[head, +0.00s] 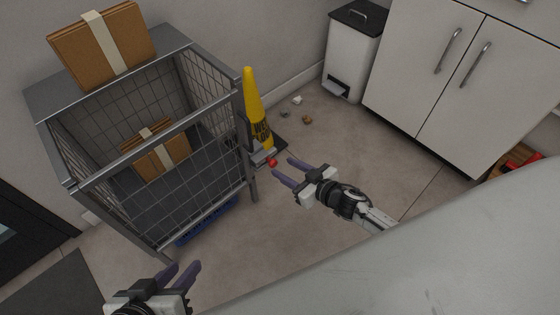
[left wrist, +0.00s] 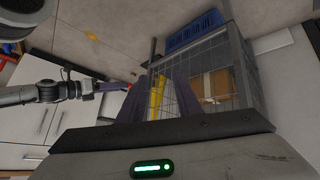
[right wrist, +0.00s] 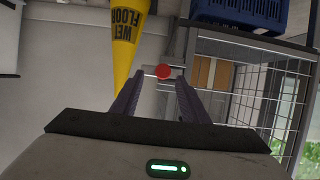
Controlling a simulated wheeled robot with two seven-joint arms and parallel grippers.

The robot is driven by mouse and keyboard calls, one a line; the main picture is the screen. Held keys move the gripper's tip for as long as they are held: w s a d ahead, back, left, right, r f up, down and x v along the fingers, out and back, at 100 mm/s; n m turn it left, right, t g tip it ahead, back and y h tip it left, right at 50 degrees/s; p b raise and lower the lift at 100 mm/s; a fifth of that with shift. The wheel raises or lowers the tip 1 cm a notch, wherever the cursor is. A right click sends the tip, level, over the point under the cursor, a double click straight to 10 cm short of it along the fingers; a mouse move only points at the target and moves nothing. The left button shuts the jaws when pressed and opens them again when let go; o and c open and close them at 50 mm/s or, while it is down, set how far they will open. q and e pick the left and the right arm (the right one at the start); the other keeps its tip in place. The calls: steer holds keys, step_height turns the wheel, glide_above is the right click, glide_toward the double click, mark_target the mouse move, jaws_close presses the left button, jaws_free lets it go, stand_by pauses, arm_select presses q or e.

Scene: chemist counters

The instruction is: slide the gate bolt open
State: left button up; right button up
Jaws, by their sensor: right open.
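The gate bolt (head: 262,154) sits on the right front post of the wire cage (head: 150,140) and ends in a red knob (head: 272,162). My right gripper (head: 283,167) is open just right of the knob. In the right wrist view the red knob (right wrist: 163,71) shows between the open fingertips (right wrist: 160,79), with no finger visibly closed on it. The bolt's bar behind the knob is small and partly hidden there. My left gripper (head: 182,270) is open and empty in front of the cage, away from the bolt.
A yellow wet-floor cone (head: 253,100) stands just behind the bolt. One cardboard box (head: 88,55) lies on the cage top and another (head: 165,155) inside. A blue crate (head: 208,224) is under the cage. White cabinets (head: 455,75) and a bin (head: 350,60) stand at the back right.

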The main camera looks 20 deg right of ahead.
arm_select(q)
steer(key=shift+s+a+r+n+t+p, duration=0.15)
steer(key=shift+a+r+n+t+p, duration=0.3)
steer(key=shift+a+r+p, duration=0.45)
arm_select(e)
steer(key=v, duration=0.6)
arm_select(q)
steer(key=shift+d, duration=0.1)
arm_select(e)
steer(key=shift+r, duration=0.1)
